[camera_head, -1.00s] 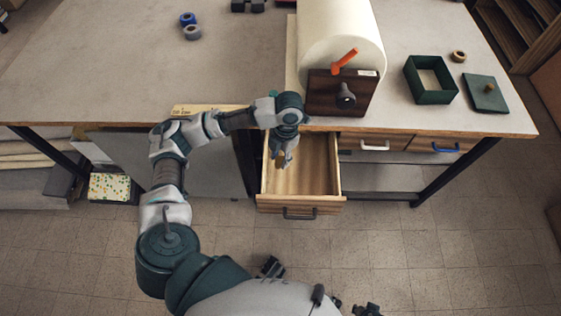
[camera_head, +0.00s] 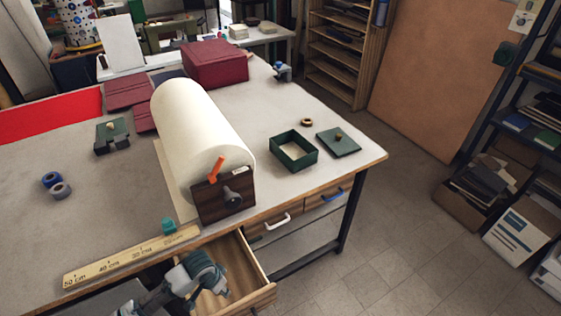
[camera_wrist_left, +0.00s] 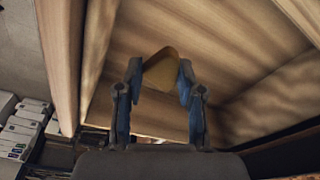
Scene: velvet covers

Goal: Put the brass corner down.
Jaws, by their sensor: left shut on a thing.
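The brass corner (camera_wrist_left: 160,70) is a small dull-gold piece between the fingertips of my left gripper (camera_wrist_left: 159,82) in the left wrist view. The gripper is shut on it, with a finger on each side. Behind it are the bare wooden boards of the open drawer (camera_wrist_left: 240,45). I cannot tell whether the corner touches the wood. In the head view my left arm reaches down over the open drawer (camera_head: 242,262) at the table's front edge; my arm hides the gripper and the corner there. My right gripper is not in view.
On the table (camera_head: 330,110), a large white roll (camera_head: 190,120) with a dark end block stands behind the drawer. A green open box (camera_head: 293,151), its lid (camera_head: 338,142) and a tape roll (camera_head: 307,122) lie right. A wooden ruler (camera_head: 130,256) lies along the front edge.

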